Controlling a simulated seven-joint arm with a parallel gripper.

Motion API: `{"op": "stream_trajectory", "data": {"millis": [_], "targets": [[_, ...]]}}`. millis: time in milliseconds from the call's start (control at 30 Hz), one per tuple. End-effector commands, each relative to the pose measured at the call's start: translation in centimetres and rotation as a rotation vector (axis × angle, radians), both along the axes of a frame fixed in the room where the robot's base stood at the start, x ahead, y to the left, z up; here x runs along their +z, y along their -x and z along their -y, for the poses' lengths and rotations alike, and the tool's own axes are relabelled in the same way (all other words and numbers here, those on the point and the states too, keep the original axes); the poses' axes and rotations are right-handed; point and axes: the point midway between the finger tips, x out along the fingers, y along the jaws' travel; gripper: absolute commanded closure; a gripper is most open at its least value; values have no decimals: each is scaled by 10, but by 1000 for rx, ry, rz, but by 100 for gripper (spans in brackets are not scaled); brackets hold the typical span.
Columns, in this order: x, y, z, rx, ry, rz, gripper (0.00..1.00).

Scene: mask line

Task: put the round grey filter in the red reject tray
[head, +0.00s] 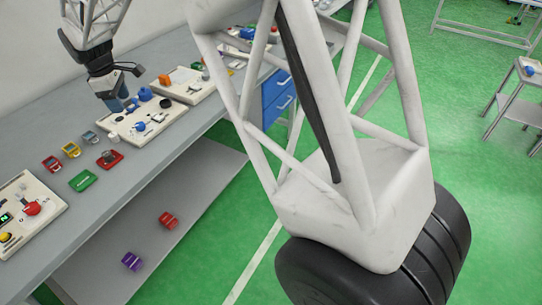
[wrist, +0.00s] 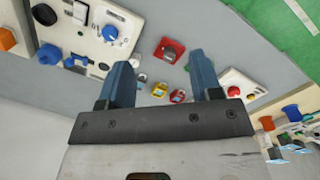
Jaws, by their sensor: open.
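The red tray (head: 118,164) lies on the grey bench in the head view, between the small blocks and the white panel. A small dark round thing (head: 107,155) is on it, and looks like the grey filter. In the wrist view the red tray (wrist: 181,45) shows beyond my fingertips, with the round dark grey thing (wrist: 170,54) within its outline. I cannot tell how it is seated.
A green tray (head: 82,181) lies near the bench edge. White panels with knobs (head: 165,127) flank this area. Red (head: 168,220) and purple (head: 131,261) blocks lie on the lower shelf.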

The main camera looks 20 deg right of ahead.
Motion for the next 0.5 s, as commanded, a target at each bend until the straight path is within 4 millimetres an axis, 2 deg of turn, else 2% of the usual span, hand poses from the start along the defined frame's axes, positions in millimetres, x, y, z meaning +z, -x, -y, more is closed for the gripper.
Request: {"op": "stream_trajectory", "data": {"millis": [33,100,500], "targets": [[10,5,17,-35,-6,7,41],[20,13,39,-85,-15,15,41],[68,72,152,-368,-63,61,41]]}}
